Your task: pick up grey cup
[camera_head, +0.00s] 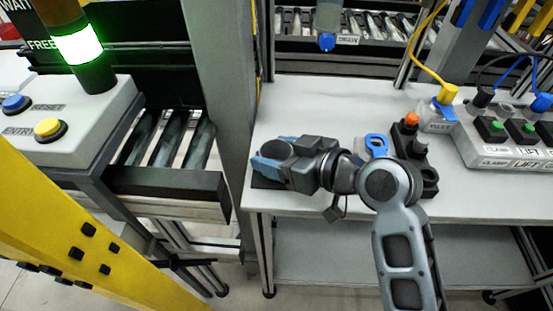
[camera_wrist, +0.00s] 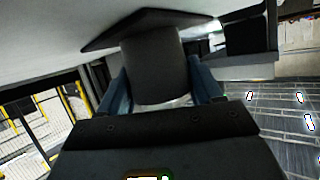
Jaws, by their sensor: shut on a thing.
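The grey cup (camera_wrist: 156,70) is a dark grey cylinder, upright in the scene, held between the two blue fingers of my gripper (camera_wrist: 160,84) in the wrist view. In the head view my gripper (camera_head: 271,154) is at the left end of the white table, shut around the cup (camera_head: 276,149). The cup is partly hidden there by the fingers and wrist. A flat dark pad (camera_wrist: 112,32) lies at the cup's far end in the wrist view; I cannot tell whether the cup touches it.
The white table (camera_head: 310,105) has free room behind my gripper. To the right stand a blue object (camera_head: 376,143), a dark holder with an orange-topped item (camera_head: 411,120) and control boxes (camera_head: 500,140). A grey post (camera_head: 226,90) and roller conveyor (camera_head: 168,140) are left.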

